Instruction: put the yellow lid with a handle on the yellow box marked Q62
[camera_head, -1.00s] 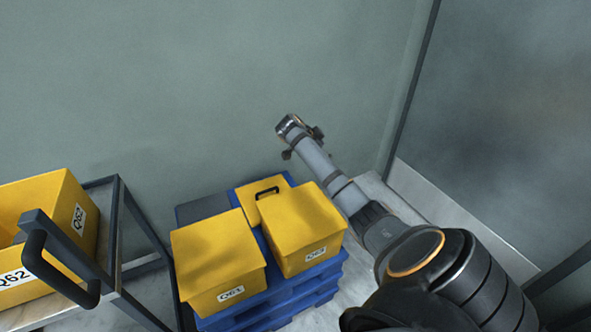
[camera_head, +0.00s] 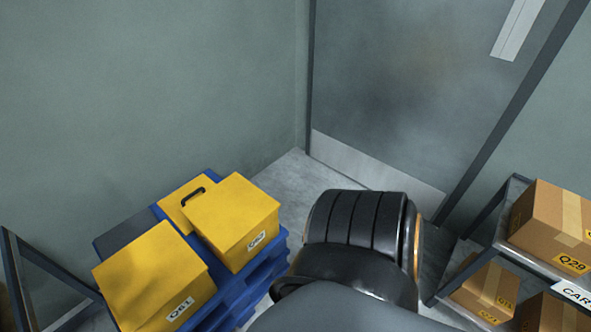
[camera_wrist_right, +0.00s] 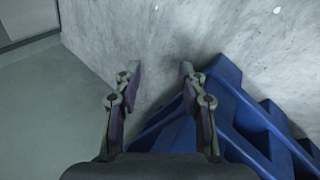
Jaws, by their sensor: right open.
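The yellow lid (camera_head: 174,204) with a black handle lies at the back of a blue pallet in the head view, partly hidden by a yellow box in front of it. My left gripper is not in view.
A yellow box marked Q61 (camera_head: 150,275) and another closed yellow box (camera_head: 235,220) stand on the pallet. A dark rack frame (camera_head: 12,265) is at the left. A shelf with cartons (camera_head: 550,225) stands at the right. A grey door (camera_head: 400,90) is behind.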

